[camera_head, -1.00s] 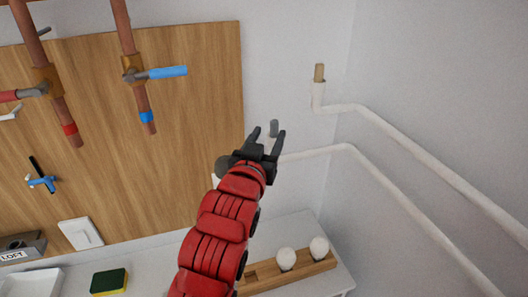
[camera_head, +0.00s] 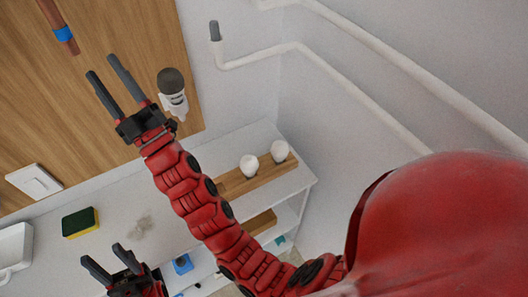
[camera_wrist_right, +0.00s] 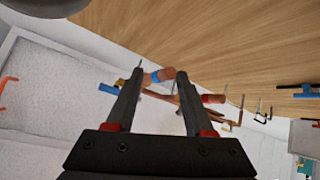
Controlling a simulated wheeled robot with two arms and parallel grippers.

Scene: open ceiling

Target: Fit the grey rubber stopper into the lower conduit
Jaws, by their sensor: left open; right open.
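The grey rubber stopper (camera_head: 214,30) sits at the upturned open end of the white lower conduit (camera_head: 222,62) in the head view. It looks upright and in line with the pipe; how deep it sits I cannot tell. My right gripper (camera_head: 103,66) is open and empty, left of the stopper and apart from it, in front of the wooden board. In the right wrist view its two fingers (camera_wrist_right: 160,73) are spread with nothing gripped between them. My left gripper (camera_head: 102,255) is open and empty, low at the left above the counter.
A dark-capped white fixture (camera_head: 173,92) is close beside my right gripper. The upper conduit (camera_head: 400,80) runs along the right wall. A wooden rack with two white balls (camera_head: 249,166), a sponge (camera_head: 80,222) and a white switch plate (camera_head: 35,181) are lower down.

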